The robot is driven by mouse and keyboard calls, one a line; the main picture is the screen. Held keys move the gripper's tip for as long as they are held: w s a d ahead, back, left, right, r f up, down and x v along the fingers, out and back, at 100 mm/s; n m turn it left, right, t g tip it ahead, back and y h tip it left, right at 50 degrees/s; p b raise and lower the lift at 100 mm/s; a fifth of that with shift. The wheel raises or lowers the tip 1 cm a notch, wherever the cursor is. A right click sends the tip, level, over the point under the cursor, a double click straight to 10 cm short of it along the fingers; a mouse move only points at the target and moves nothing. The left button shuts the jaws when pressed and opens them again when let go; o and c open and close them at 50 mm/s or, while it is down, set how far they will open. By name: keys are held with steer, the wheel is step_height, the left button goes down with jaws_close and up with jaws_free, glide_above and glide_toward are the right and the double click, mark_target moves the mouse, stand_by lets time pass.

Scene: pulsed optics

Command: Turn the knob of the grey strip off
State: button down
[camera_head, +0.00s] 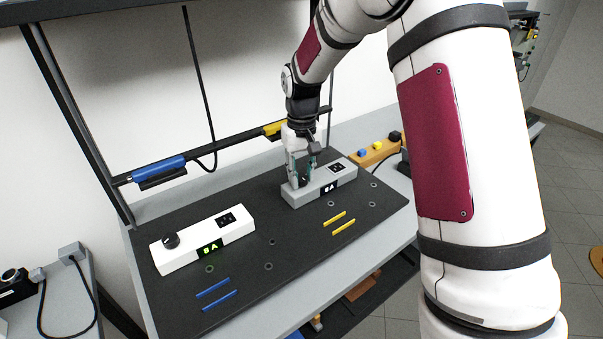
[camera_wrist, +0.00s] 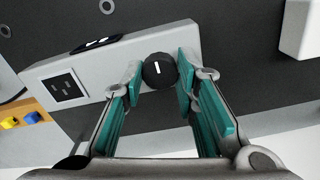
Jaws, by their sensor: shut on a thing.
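The grey strip (camera_head: 330,185) lies on the dark bench top toward the right, with a label reading "6A" and a socket. It also shows in the wrist view (camera_wrist: 110,75). Its black knob (camera_wrist: 159,71) sits at one end of the strip, with a white mark that looks roughly upright in the wrist view. My gripper (camera_head: 303,180) is over the knob end of the grey strip. In the wrist view its teal-padded fingers (camera_wrist: 160,77) are on both sides of the knob, shut on it. The fingers partly hide the knob in the head view.
A white strip (camera_head: 185,248) with a black knob and a lit green "5A" label lies at the left of the bench top (camera_head: 240,280). Blue and yellow bars lie in front. A wooden block (camera_head: 375,153) with coloured pieces stands at the back right.

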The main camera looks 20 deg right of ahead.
mark_target(302, 177)
steer(key=c, duration=1.3)
jaws_free()
step_height(302, 177, up, 12)
steer(key=shift+r, duration=0.1)
